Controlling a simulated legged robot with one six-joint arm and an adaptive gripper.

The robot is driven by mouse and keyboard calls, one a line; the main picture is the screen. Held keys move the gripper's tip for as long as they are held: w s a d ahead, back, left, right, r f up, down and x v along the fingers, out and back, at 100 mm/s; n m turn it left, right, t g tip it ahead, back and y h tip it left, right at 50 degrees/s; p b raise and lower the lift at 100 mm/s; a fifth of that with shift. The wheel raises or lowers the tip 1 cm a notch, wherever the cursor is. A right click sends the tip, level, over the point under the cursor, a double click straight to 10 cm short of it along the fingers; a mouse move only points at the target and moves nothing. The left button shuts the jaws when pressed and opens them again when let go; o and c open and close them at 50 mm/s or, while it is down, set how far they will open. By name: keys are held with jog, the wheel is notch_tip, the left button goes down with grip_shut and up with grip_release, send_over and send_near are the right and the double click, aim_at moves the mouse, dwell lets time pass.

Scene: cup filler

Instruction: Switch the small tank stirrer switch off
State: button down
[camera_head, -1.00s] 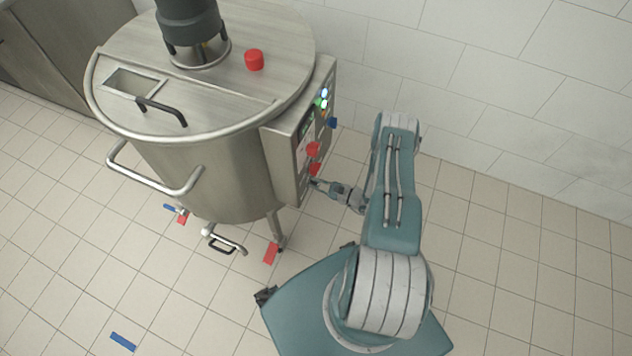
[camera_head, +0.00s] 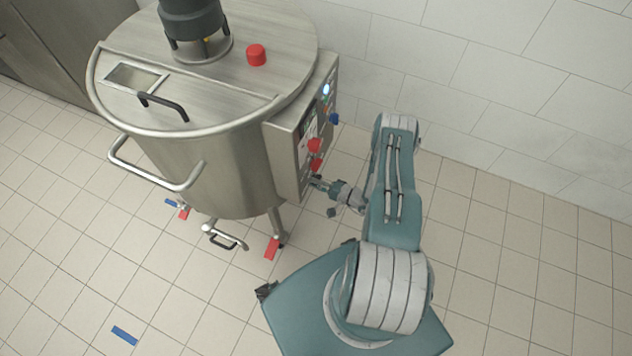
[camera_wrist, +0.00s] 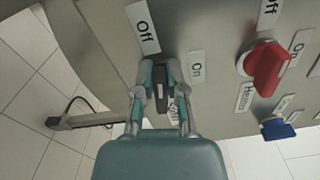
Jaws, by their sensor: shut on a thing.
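The dark stirrer switch (camera_wrist: 160,88) sits on the metal control panel in the wrist view, near an "Off" label (camera_wrist: 142,26) and an "On" label (camera_wrist: 196,68). My gripper (camera_wrist: 161,74) is shut on the switch, one finger on each side. The fingers partly hide it, and I cannot tell which label it points to. In the head view my gripper (camera_head: 319,184) is at the low end of the tank's control box (camera_head: 287,158); the switch is too small to make out there.
A red knob (camera_wrist: 265,66) and a blue knob (camera_wrist: 278,130) are on the panel to the right of my gripper. The steel tank (camera_head: 225,165) stands left of my arm, with a rail handle (camera_head: 155,175). Tiled floor (camera_head: 520,270) at right is clear.

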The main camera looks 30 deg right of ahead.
jog(key=shift+a+f+n, duration=0.15)
jog(key=shift+f+n, duration=0.15)
jog(key=shift+n, duration=0.8)
jog(key=shift+s, duration=0.1)
jog(key=c, duration=0.7)
grip_release()
jog(key=shift+f, duration=0.1)
jog(key=shift+d, duration=0.2)
jog(key=v, duration=1.1)
jog(key=shift+s+d, duration=0.15)
jog(key=shift+s, duration=0.15)
